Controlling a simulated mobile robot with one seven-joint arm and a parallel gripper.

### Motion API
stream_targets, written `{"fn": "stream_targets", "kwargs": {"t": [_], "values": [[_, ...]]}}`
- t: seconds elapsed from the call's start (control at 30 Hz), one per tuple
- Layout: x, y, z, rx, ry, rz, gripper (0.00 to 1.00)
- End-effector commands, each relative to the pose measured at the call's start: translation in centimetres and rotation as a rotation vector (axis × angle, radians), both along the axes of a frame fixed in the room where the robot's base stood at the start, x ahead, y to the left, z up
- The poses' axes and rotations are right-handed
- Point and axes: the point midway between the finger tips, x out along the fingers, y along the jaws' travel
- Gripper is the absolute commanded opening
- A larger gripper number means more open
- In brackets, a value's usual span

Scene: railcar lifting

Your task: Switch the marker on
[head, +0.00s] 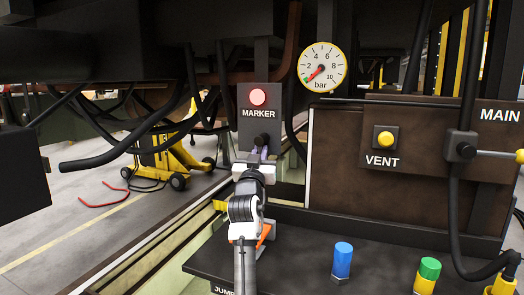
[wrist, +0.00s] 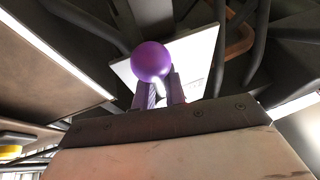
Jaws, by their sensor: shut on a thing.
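The MARKER box (head: 262,100) hangs upright in the middle of the head view, with a round red lamp (head: 258,97) above its label. Below the label is a small dark round knob (head: 263,139). My gripper (head: 259,153) is just under this knob, with its fingers pointing up. In the wrist view, my gripper's two fingers (wrist: 161,92) are close together at a round knob that looks purple (wrist: 152,60). They are shut on the part just below the ball. The fingers hide most of the knob's stem.
A pressure gauge (head: 322,67) is at the upper right of the MARKER box. A yellow VENT button (head: 385,139) and the MAIN panel (head: 492,140) stand to the right. Blue (head: 342,260) and green-topped (head: 428,272) knobs stand on the ledge below. Dark hoses (head: 125,152) hang at left.

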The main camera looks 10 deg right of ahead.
Motion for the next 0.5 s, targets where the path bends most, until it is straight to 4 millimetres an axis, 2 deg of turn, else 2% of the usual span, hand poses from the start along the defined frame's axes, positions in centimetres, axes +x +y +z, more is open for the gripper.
{"fn": "stream_targets", "kwargs": {"t": [0.47,0.5], "values": [[0.02,-0.04,-0.17,-0.011,0.012,-0.003,0.0],[0.02,-0.04,-0.17,-0.011,0.012,-0.003,0.15]]}}
